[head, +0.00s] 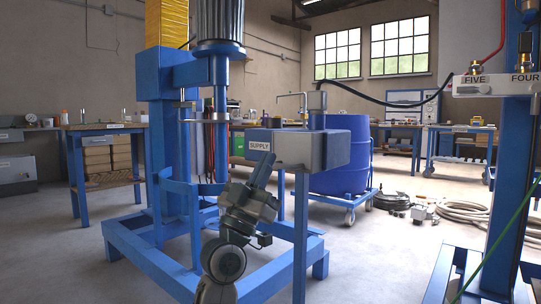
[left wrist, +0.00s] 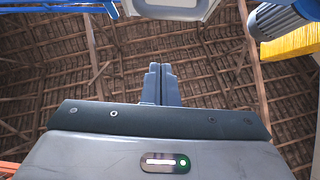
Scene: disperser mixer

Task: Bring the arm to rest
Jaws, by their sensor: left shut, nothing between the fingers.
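My left gripper (head: 266,162) stands in the lower middle of the head view, its arm rising from the bottom edge. Its fingers point up, in front of the blue mixer frame and just left of the supply stand's post. In the left wrist view the two fingers (left wrist: 161,72) are together and empty, with the roof behind them. The blue mixer (head: 165,130) stands behind the arm, with its motor (head: 219,22) at the top. My right gripper is not in view.
The box labelled SUPPLY (head: 318,150) is close to the gripper's right. A blue drum (head: 341,160) stands on a wheeled cart behind it. A blue stand with FIVE and FOUR labels (head: 497,85) is at the right. Hoses (head: 460,212) lie on the floor.

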